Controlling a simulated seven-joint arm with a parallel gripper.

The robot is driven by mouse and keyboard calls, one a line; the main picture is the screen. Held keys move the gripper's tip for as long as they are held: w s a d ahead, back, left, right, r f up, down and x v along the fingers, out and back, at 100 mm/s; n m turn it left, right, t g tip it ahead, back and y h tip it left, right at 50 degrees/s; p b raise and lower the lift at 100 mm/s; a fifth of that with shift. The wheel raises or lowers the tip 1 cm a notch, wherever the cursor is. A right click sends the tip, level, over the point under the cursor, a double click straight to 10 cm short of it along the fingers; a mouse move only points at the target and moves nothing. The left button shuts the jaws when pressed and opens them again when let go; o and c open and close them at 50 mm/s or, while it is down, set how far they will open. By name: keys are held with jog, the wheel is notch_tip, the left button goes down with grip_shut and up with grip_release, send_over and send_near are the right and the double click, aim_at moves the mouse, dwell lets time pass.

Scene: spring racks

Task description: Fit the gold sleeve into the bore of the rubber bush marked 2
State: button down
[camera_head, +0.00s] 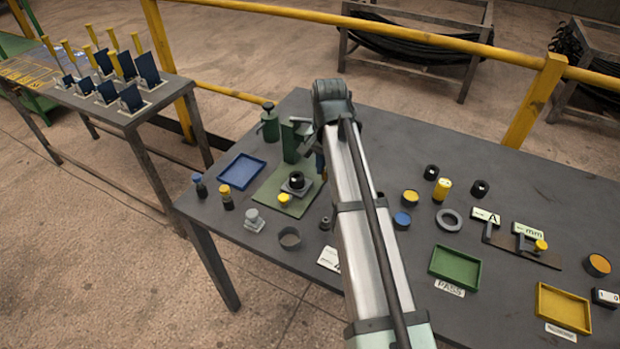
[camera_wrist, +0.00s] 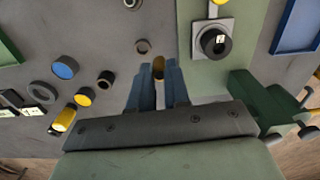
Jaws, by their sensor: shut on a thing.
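My gripper (camera_wrist: 160,82) shows in the wrist view with its two blue fingers shut on the gold sleeve (camera_wrist: 158,68), whose end shows between the fingertips. In the head view my arm hides the sleeve and most of the gripper. A black rubber bush (camera_wrist: 215,43) sits in a square grey holder (camera_wrist: 202,27) on the green plate, up and right of the fingertips in the wrist view. A small white tag with a dark mark shows in it; I cannot read the mark surely. The bush also shows in the head view (camera_head: 296,179). The sleeve is apart from it.
A green press-like stand (camera_head: 291,142) rises behind the holder. A blue tray (camera_head: 242,172) lies left of the green plate (camera_head: 270,190). Loose black bushes (camera_head: 431,172), a yellow cylinder (camera_head: 443,189) and a grey ring (camera_head: 449,219) stand to the right.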

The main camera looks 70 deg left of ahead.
jog(key=s+a+r+n, duration=0.2)
jog(key=s+a+r, duration=0.2)
jog(key=s+a, duration=0.3)
jog(key=shift+w+a+f+n, duration=0.1)
jog(key=shift+w+f+n, duration=0.2)
jog(key=shift+f, duration=1.35)
jog(key=shift+w+a+f+n, duration=0.15)
jog(key=shift+f+n, duration=0.2)
jog(key=shift+f, duration=1.25)
jog(key=shift+w+a+f+n, duration=0.1)
jog(key=shift+w+f+n, duration=0.2)
jog(key=shift+f, duration=1.35)
jog(key=shift+f, duration=0.1)
jog(key=c, duration=1.1)
grip_release()
notch_tip(320, 180, up, 12)
